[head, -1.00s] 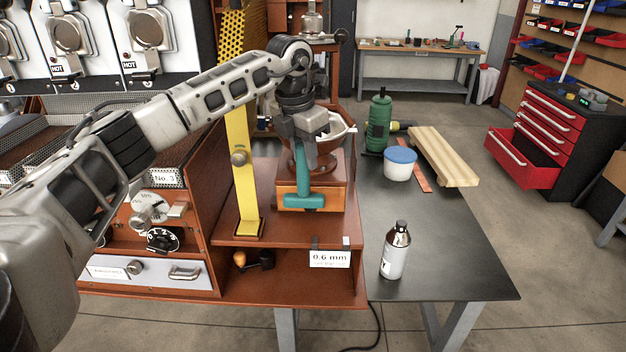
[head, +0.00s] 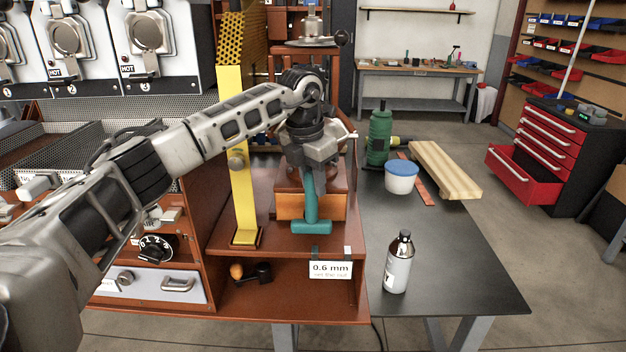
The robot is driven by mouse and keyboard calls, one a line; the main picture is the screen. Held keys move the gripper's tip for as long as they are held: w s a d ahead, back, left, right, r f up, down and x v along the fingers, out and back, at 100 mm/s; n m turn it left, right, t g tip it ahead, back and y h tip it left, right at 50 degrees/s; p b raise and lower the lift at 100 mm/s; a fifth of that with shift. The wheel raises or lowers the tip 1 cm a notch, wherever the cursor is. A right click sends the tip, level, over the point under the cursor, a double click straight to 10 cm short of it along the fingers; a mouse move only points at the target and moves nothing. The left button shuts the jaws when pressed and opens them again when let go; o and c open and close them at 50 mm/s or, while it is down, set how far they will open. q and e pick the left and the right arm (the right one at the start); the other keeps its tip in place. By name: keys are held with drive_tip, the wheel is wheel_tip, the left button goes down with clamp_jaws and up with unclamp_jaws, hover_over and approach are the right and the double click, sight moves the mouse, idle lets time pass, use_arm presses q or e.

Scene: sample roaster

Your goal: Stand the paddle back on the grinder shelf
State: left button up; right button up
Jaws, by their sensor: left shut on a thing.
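The teal paddle (head: 309,195), shaped like an upside-down T, is upright with its flat foot at the bottom. My left gripper (head: 309,165) is shut on the upper part of its stem. The foot is low over the front of the brown grinder shelf (head: 276,242), in front of the wooden grinder (head: 285,205). I cannot tell whether the foot touches the shelf. The gripper and wrist hide the paddle's top and much of the grinder. My right gripper is not in view.
A yellow upright (head: 240,190) stands on the shelf just left of the paddle. A 0.6 mm sign (head: 330,270) hangs at the shelf's front edge. On the dark table (head: 455,275) are a bottle (head: 397,268), a blue-lidded tub (head: 401,180) and a wooden block (head: 444,169).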

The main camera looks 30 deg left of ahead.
use_arm(q)
drive_tip(key=shift+f, duration=0.4)
drive_tip(key=o, duration=1)
